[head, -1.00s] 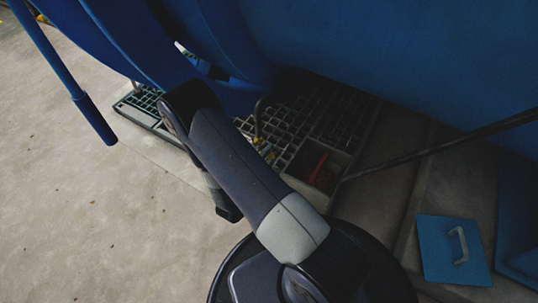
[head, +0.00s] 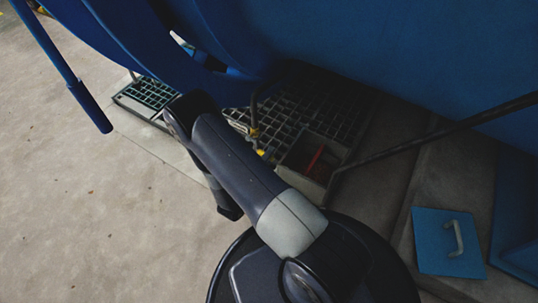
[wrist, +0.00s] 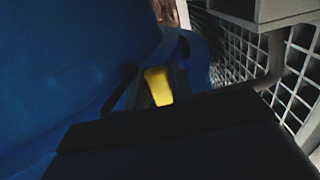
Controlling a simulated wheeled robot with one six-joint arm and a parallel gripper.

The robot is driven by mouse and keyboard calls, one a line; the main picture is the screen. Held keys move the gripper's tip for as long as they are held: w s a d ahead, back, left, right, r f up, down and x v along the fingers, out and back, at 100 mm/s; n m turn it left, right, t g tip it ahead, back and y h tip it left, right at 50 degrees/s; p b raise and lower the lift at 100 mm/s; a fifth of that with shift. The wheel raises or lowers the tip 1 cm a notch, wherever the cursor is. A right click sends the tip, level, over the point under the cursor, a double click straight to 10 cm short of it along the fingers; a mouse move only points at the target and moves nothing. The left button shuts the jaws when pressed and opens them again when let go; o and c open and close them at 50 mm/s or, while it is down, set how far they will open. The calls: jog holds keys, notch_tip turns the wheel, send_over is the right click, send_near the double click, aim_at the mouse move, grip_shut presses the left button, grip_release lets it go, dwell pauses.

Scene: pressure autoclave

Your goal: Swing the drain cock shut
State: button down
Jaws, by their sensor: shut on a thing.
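The drain cock shows as a yellow lever (wrist: 158,88) in the wrist view, standing between the dark fingers of my gripper (wrist: 158,72). The gripper is shut on this lever. In the head view small yellow parts (head: 254,132) show at the foot of a dark bent pipe above the grating, just right of my arm. My gripper itself is hidden behind my arm there. The valve body and the lever's exact angle to the pipe cannot be made out.
The large blue vessel (head: 350,55) fills the space above. Below is a floor grating (head: 295,115) with an open grey box (head: 310,165) holding something red. A dark rod (head: 440,137) slants across the right. A blue plate with a handle (head: 432,255) lies lower right.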

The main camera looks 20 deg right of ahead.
jog(key=shift+f, duration=0.15)
jog(key=c, duration=1.2)
grip_release()
jog(key=shift+c, duration=0.2)
jog(key=shift+a, duration=0.1)
